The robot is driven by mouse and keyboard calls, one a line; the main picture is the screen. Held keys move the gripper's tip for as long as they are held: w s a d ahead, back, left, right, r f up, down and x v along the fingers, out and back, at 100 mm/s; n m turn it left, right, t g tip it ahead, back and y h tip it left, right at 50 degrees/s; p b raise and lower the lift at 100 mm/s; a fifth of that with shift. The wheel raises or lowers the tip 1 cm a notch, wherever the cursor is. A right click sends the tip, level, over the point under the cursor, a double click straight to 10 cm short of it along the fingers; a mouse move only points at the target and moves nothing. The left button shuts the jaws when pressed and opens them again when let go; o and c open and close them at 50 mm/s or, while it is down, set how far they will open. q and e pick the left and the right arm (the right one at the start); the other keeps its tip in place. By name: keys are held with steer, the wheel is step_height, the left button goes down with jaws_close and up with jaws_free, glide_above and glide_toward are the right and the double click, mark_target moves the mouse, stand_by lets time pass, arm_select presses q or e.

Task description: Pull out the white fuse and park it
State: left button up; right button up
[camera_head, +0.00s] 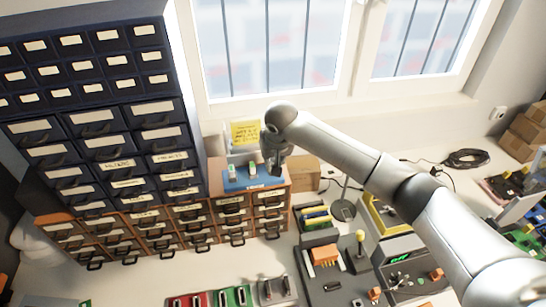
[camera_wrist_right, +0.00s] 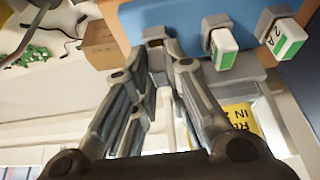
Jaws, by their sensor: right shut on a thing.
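My right gripper (camera_head: 274,168) is over the right part of a blue board (camera_head: 262,184) on top of the drawer cabinet. In the right wrist view its fingers (camera_wrist_right: 160,62) are shut, close to a grey holder (camera_wrist_right: 153,34) on the board. The thing in the jaws is mostly hidden. A pale strip (camera_wrist_right: 166,112) shows between the fingers; I cannot tell whether it is the white fuse or background. Two white-and-green fuses (camera_wrist_right: 222,47) (camera_wrist_right: 290,40) sit in the neighbouring grey holders. My left gripper is not in view.
A yellow note (camera_head: 245,132) stands behind the board, and a cardboard box (camera_head: 306,174) is to its right. Tall dark drawers (camera_head: 110,130) rise on the left. A bench with coloured parts (camera_head: 330,255) lies in front.

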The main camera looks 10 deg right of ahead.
steer(key=shift+p, duration=0.5)
stand_by(0.5)
steer(key=shift+f, duration=0.4)
stand_by(0.4)
steer(key=o, duration=0.9)
steer(key=shift+c, duration=0.2)
steer(key=shift+r, duration=0.15)
steer(key=v, duration=1.1)
steer(key=shift+s+r, duration=0.2)
steer(key=shift+r, duration=0.15)
